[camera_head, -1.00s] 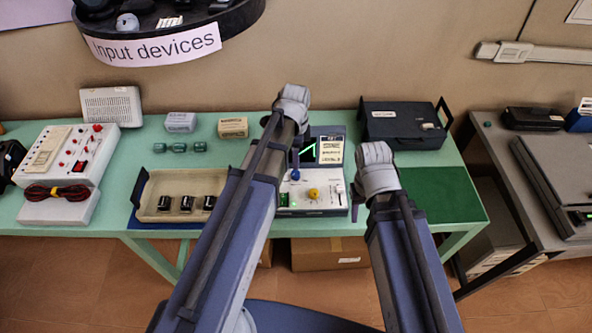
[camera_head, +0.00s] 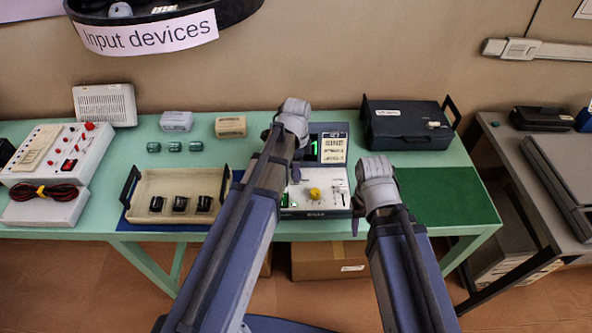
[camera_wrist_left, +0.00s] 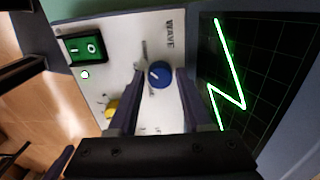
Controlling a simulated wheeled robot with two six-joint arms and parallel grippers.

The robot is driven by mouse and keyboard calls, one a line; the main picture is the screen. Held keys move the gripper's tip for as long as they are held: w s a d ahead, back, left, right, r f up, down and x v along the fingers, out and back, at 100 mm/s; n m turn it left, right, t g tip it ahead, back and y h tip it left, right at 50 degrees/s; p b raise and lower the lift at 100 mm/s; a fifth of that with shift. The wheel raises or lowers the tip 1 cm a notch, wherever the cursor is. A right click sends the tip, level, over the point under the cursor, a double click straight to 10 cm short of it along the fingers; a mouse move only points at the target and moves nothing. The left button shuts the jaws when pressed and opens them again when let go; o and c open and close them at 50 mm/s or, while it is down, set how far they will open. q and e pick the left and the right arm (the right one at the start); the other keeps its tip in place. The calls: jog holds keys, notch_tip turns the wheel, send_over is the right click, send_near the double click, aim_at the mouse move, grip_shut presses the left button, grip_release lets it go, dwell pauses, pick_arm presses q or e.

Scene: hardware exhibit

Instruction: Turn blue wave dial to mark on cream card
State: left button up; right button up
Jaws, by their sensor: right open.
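The blue wave dial (camera_wrist_left: 159,74) sits on the white panel of the exhibit unit (camera_head: 318,195), with a white pointer line on its face, beside the printed word WAVE. My left gripper (camera_wrist_left: 160,78) is open, with one finger on each side of the dial and small gaps visible. In the head view my left gripper (camera_head: 297,160) covers the dial's area. The cream card (camera_head: 333,149) stands at the right of the unit's screen; its print is too small to read. My right gripper (camera_head: 358,205) is open and empty, by the unit's right edge.
The unit's screen (camera_wrist_left: 268,75) shows a bright green zigzag trace. A yellow knob (camera_head: 314,194) and a green switch (camera_wrist_left: 84,48) are near the dial. A beige tray (camera_head: 150,188) stands left, a dark case (camera_head: 405,125) behind right. The green mat (camera_head: 440,195) is clear.

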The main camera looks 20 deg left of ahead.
pick_arm(q)
grip_shut()
dwell(0.4)
jog(key=n, duration=0.9)
jog(key=shift+n, duration=0.3)
jog(key=n, duration=0.4)
jog(key=shift+n, duration=2.1)
